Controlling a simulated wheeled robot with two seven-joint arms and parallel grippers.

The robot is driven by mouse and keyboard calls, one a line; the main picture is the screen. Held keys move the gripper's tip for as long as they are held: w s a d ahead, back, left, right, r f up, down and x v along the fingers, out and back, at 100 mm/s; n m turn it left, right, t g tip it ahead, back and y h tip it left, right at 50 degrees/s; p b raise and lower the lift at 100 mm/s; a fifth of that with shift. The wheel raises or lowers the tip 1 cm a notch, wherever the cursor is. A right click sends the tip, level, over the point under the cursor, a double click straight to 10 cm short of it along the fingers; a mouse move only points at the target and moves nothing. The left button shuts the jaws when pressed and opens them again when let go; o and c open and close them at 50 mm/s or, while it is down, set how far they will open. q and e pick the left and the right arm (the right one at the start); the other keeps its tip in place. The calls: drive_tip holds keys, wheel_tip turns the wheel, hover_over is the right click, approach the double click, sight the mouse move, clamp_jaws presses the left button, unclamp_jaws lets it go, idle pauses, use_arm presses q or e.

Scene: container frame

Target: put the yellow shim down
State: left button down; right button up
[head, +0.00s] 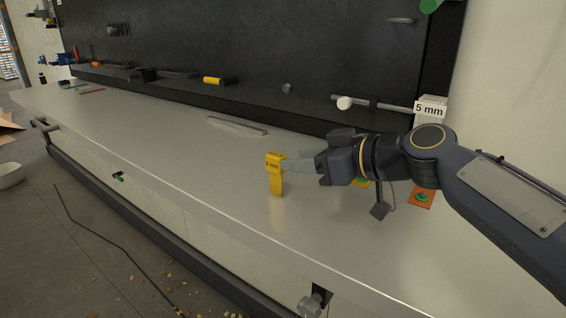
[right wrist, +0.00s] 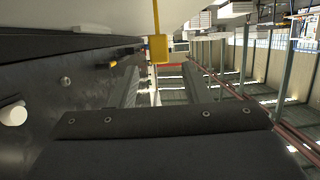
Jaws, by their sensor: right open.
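The yellow shim (head: 276,181) is upright over the grey bench, with a wider labelled head at the top; its lower end appears to meet the bench top. The label is too small to read surely. My right gripper (head: 288,164) is at the shim's head, reaching in from the right. In the right wrist view the shim (right wrist: 158,48) shows at the far end between the two open fingers (right wrist: 160,78), with a gap on each side. My left gripper is not in view.
The bench top (head: 170,145) is mostly clear to the left. A flat metal bar (head: 237,125) lies behind the shim. A white "5 mm" block (head: 430,108) stands at the back right. A dark panel rises behind.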

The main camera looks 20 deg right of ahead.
drive_tip(key=v, duration=0.5)
drive_tip(key=shift+s+d+r, duration=0.1)
drive_tip(key=shift+d, duration=0.05)
idle(0.3)
